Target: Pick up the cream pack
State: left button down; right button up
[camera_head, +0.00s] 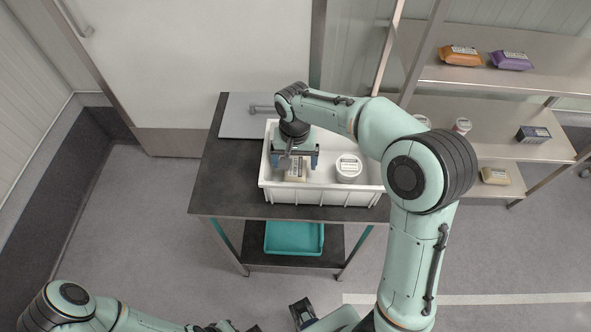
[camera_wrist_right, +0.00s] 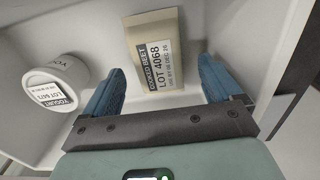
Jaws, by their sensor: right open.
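The cream pack (camera_head: 294,174) lies in a white crate (camera_head: 318,197) on the dark table. In the wrist view the cream pack (camera_wrist_right: 155,50) bears a label reading "COOKED BEET LOT 4068". My right gripper (camera_head: 296,160) is over the left part of the crate, pointing down. In the wrist view the right gripper (camera_wrist_right: 162,70) is open, with its blue fingers on either side of the pack's near end.
A white yogurt tub (camera_head: 348,168) stands in the crate to the right of the pack. Shelves at the right hold orange (camera_head: 460,55) and purple (camera_head: 511,61) packs and another pale pack (camera_head: 495,176). A teal tray (camera_head: 294,238) sits on the lower shelf.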

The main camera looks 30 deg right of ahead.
aim_at(296, 167)
jog(key=shift+d+f, duration=0.1)
jog(key=shift+f, duration=1.45)
jog(key=c, duration=1.3)
pick_arm(q)
jog(key=shift+f, duration=0.1)
pick_arm(e)
jog(key=shift+r, duration=0.1)
jog(key=shift+r, duration=0.1)
